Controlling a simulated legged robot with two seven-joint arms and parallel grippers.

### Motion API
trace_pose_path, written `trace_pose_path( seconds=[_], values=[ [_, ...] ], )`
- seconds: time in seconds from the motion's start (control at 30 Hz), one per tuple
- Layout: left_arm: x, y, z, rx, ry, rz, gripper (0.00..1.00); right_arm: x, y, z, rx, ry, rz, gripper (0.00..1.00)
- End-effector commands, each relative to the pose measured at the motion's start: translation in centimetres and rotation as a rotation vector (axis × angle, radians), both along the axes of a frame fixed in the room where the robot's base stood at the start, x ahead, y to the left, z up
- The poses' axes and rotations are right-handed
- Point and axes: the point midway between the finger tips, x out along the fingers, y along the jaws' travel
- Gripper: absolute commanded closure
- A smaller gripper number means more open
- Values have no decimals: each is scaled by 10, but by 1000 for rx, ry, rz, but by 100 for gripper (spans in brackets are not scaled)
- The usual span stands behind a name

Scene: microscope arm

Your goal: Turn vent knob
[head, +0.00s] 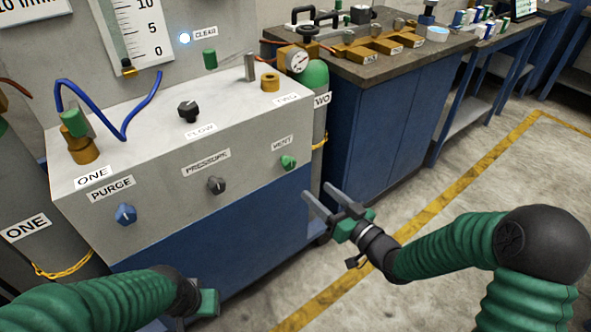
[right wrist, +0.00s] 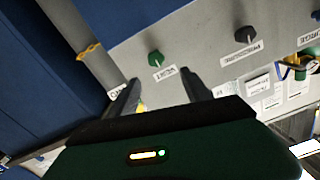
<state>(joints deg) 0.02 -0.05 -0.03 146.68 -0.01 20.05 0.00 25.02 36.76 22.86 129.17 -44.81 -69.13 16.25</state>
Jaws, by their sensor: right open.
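The green vent knob (head: 288,162) sits on the front face of the grey panel, under a label reading VENT. It also shows in the right wrist view (right wrist: 155,58), above and between the fingertips. My right gripper (head: 331,200) is open and empty, below and to the right of the knob, apart from it. Its two fingers show in the right wrist view (right wrist: 162,88), spread and pointing toward the panel. My left arm comes in at the lower left of the head view; a green part of its gripper (head: 208,303) shows, but its fingers are hidden.
The grey pressure knob (head: 216,185) and the blue purge knob (head: 126,214) are on the same face. The black flow knob (head: 187,110) is on top. A green cylinder (head: 315,90) stands at the panel's right end. Open floor lies to the right.

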Motion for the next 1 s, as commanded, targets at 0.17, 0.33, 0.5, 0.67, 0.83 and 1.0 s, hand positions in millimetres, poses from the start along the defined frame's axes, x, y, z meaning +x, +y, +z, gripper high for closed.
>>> trace_pose_path(
  seconds=[0.17, 0.33, 0.5, 0.67, 0.83, 1.0],
  values=[
    [0, 0, -21, 0, 1, 0, 64, 40, 24, -7, 7, -1, -1, 43],
    [0, -1, -36, 0, 1, -1, 64, 75, 50, -7, 5, 0, -2, 43],
    [0, -1, -45, 0, 1, -1, 64, 100, 69, -5, 4, 1, -2, 43],
    [0, 0, -47, 0, 1, -1, 64, 109, 74, -3, 3, 2, -4, 43],
    [0, -1, -46, 0, 1, -1, 64, 109, 74, -2, 4, 3, -5, 43],
    [0, -1, -46, 0, 1, -1, 64, 109, 74, -2, 4, 3, -5, 59]
  ],
)
